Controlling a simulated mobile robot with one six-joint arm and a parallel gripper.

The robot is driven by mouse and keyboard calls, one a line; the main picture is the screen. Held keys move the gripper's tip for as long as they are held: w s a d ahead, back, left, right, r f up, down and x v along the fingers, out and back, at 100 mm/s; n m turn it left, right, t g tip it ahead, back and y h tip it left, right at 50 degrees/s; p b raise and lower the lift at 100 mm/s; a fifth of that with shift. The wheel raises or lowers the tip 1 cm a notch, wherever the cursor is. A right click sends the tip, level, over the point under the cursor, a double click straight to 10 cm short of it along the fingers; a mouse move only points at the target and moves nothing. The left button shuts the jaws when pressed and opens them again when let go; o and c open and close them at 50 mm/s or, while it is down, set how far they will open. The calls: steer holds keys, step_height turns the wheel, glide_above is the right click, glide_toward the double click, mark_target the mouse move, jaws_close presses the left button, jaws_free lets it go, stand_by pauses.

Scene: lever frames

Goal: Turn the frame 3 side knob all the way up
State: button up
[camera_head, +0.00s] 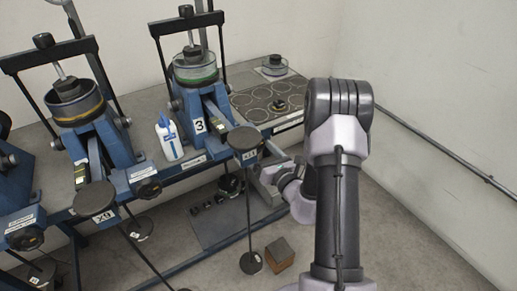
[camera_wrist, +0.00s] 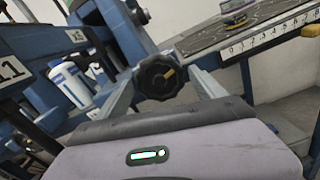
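In the head view the knob and fingertips cannot be made out.
A white bottle with a blue label (camera_head: 169,138) stands left of frame 3 and also shows in the wrist view (camera_wrist: 70,84). A black disc weight marked X11 (camera_head: 244,139) is close to my wrist. A numbered scale panel (camera_wrist: 255,32) lies to the upper right.

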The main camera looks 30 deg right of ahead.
stand_by(0.3)
steer(key=s+p, duration=0.2)
steer(key=s, duration=1.5)
steer(key=shift+s+d+p, duration=0.2)
steer(key=shift+d+p, duration=0.1)
